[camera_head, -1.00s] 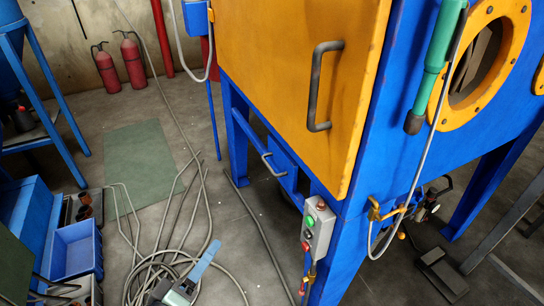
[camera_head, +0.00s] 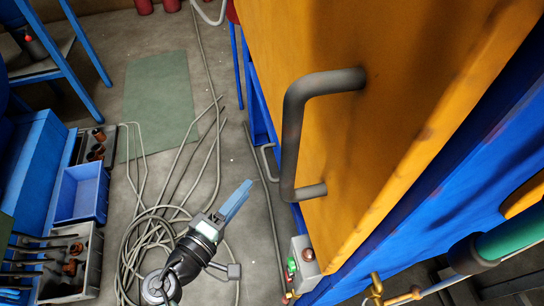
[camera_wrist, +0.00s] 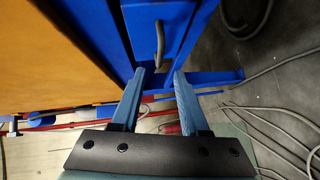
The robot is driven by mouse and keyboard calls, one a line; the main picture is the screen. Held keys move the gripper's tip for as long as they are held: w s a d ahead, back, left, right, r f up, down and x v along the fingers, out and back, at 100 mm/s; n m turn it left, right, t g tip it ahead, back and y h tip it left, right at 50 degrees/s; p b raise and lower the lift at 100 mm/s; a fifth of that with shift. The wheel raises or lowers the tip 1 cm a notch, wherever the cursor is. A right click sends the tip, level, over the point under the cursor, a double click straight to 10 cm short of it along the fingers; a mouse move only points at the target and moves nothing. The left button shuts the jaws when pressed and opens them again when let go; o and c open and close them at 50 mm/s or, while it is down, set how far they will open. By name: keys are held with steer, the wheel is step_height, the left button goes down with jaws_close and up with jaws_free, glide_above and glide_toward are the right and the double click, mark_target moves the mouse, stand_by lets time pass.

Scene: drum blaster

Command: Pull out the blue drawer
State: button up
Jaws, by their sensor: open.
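The blue drawer (camera_head: 258,126) is mostly hidden behind the orange cabinet door in the head view. Its small grey bar handle (camera_head: 268,162) shows just left of the door's large handle. In the wrist view the drawer front (camera_wrist: 140,22) is at the top, with the handle (camera_wrist: 160,46) upright and bent. My gripper (camera_head: 244,188) is open, with its blue fingers apart. In the wrist view my gripper (camera_wrist: 159,75) has its fingertips just below the handle in the picture, one to each side. Nothing is between the fingers, and I see no contact with the handle.
The orange door (camera_head: 400,90) with its large dark handle (camera_head: 293,130) stands close on the right. A control box (camera_head: 304,257) is below it. Cables (camera_head: 150,235) lie coiled on the floor. Blue bins (camera_head: 82,193) stand at left. A green mat (camera_head: 160,95) lies behind.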

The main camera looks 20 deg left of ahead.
mark_target(267, 164)
steer(key=b+x, duration=0.2)
steer(key=x, duration=0.8)
steer(key=shift+w+f, duration=0.1)
steer(key=shift+w, duration=0.15)
jaws_close()
stand_by(0.9)
